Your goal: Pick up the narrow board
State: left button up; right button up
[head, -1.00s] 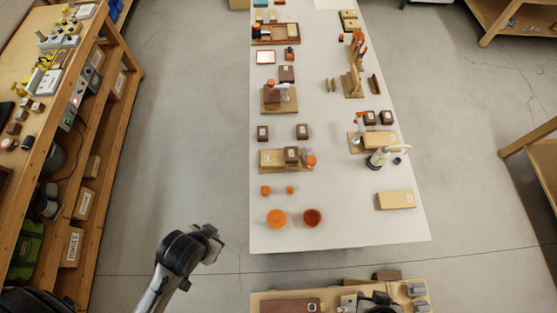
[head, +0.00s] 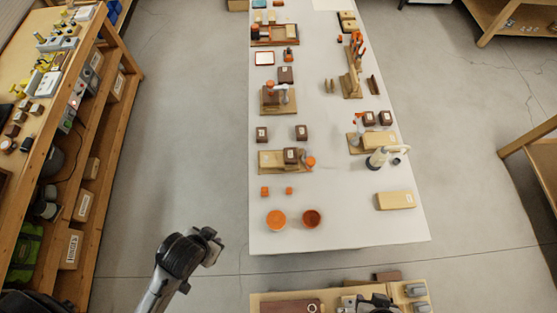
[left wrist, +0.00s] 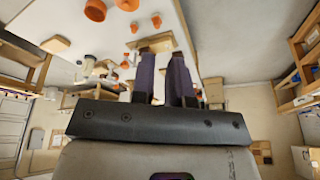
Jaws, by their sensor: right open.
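A narrow dark brown piece (head: 386,276) lies at the back of the wooden bench at the bottom of the head view. A wider red-brown board (head: 287,307) with a round fitting lies further left on that bench. I cannot tell for sure which is the narrow board. My right gripper (head: 377,301) is open over the bench, just in front of the dark piece; its tips are partly hidden. My left gripper (head: 213,245) is over the floor left of the white table. In the left wrist view its two fingers (left wrist: 162,75) stand apart with nothing between them.
Grey metal parts (head: 415,290) sit at the bench's right end. A loaded shelf stands at left. The floor between is clear.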

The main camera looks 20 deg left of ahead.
pick_arm(q)
jog(key=o, duration=1.6)
jog(key=shift+c, duration=0.2)
